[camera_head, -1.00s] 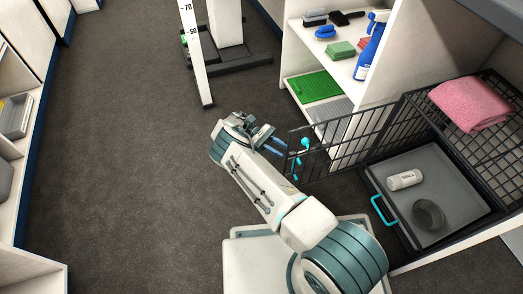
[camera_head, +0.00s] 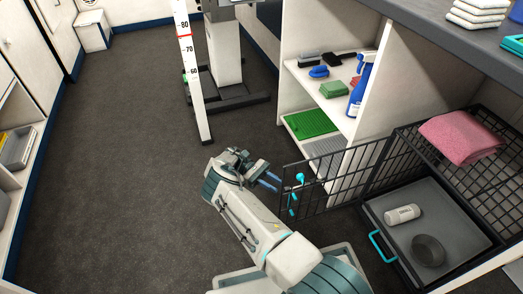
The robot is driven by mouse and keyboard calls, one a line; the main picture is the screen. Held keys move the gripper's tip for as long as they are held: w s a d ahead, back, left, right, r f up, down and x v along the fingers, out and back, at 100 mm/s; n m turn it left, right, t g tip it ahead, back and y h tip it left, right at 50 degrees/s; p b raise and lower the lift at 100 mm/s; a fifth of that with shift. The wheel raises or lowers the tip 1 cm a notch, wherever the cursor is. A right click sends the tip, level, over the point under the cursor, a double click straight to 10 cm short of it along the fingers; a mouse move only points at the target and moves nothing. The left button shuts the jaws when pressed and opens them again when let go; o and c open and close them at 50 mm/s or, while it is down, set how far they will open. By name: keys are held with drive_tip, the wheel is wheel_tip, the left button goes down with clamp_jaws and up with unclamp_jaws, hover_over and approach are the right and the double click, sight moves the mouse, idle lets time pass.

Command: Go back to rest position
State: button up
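My gripper (camera_head: 268,181) is at the end of my arm, low over the dark floor in the middle of the view. Its blue fingertips point right toward the open cage door (camera_head: 332,181). The fingers look a little apart, with nothing seen between them. The turquoise door latch (camera_head: 299,179) is just right of the fingertips, and a small gap shows between them. The black wire cage (camera_head: 480,150) stands at the right with its door swung out to the left.
A grey tray (camera_head: 398,232) with a white bottle (camera_head: 402,214) and dark bowl (camera_head: 428,250) extends from the cage. A pink towel (camera_head: 457,138) lies on top. White shelves (camera_head: 350,90) hold brushes and a blue spray bottle (camera_head: 361,84). Floor (camera_head: 120,150) at left is clear.

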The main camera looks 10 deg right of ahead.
wheel_tip(320, 180, up, 42)
drive_tip(key=s+d+r+m+t+y+p, duration=0.15)
drive_tip(key=m+t+y+p, duration=0.6)
drive_tip(key=p, duration=1.25)
drive_tip(key=s+a+r+t+y+p, duration=0.1)
drive_tip(key=s+a+r+t+p, duration=0.1)
drive_tip(key=s+r+p, duration=0.5)
drive_tip(key=s+a+r+t+y+p, duration=0.1)
drive_tip(key=s+r+t+p, duration=0.3)
drive_tip(key=r, duration=1.2)
drive_tip(key=s+a+r+t+y+p, duration=0.2)
drive_tip(key=s+a+r+t+p, duration=0.1)
drive_tip(key=s+r+p, duration=0.6)
drive_tip(key=p+v, duration=0.2)
drive_tip(key=v, duration=0.1)
drive_tip(key=shift+a, duration=0.25)
drive_tip(key=shift+s+m, duration=0.1)
drive_tip(key=shift+m, duration=0.15)
